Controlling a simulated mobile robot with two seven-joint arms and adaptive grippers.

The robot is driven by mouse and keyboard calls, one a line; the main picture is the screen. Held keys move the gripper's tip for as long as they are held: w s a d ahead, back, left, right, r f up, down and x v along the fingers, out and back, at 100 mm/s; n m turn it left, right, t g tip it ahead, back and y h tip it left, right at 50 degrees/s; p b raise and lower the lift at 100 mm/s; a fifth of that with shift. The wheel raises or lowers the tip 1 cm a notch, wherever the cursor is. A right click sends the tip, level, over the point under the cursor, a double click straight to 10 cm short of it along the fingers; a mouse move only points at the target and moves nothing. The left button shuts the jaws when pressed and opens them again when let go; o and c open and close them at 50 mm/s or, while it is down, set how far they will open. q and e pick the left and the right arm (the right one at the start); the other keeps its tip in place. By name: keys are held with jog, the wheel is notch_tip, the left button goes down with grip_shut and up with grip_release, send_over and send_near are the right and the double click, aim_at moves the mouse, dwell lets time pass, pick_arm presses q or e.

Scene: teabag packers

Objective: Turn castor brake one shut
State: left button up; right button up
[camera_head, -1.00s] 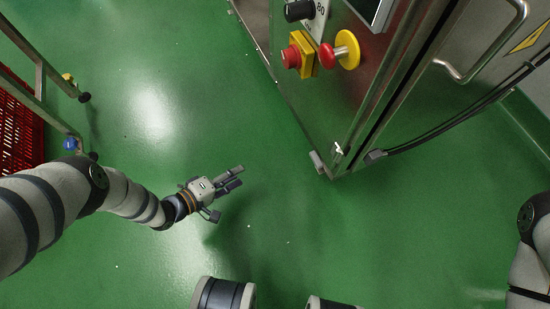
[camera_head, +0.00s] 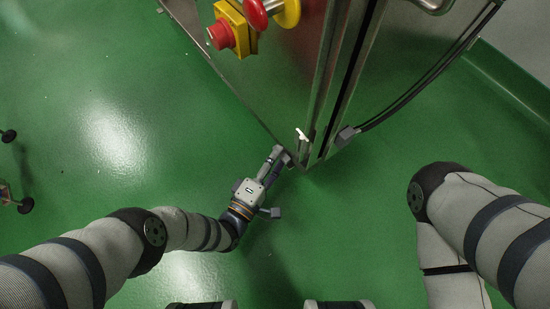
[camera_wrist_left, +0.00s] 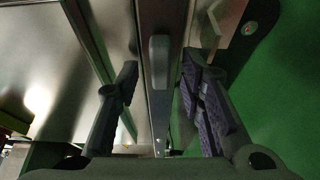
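The steel machine's lower corner is in the middle of the head view. A small grey rounded lever (camera_wrist_left: 159,62), which looks like the castor brake, stands in front of the steel post in the wrist view. My left gripper (camera_head: 281,157) is low beside the machine's corner in the head view. In the wrist view its two fingers (camera_wrist_left: 158,100) are open, one on each side of the lever, with gaps showing. I cannot tell how deep the lever sits between them. The castor wheel is hidden. My right arm shows at the right, but its gripper is out of view.
The steel machine (camera_head: 275,90) rises close to my left gripper. A small bright latch (camera_head: 302,134) and a black cable (camera_head: 425,82) are near its corner. Red and yellow buttons (camera_head: 221,34) are above.

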pick_arm(q)
grip_shut()
jog(key=shift+p, duration=0.3)
jog(key=shift+s+d+f+n+g+h+p, duration=0.1)
jog(key=shift+s+f+n+g+h+p, duration=0.25)
jog(key=shift+n+g, duration=1.4)
jog(key=shift+s+d+f+n+g+h+p, duration=0.15)
jog(key=shift+n+g+p, duration=0.4)
jog(key=shift+n, duration=2.1)
jog(key=shift+s+d+f+n+g+h+p, duration=0.1)
jog(key=shift+f+n+g+h+p, duration=0.2)
jog(key=shift+n+g, duration=1.5)
jog(key=shift+n+t, duration=0.3)
jog(key=shift+n, duration=0.3)
grip_release()
jog(key=shift+r, duration=0.1)
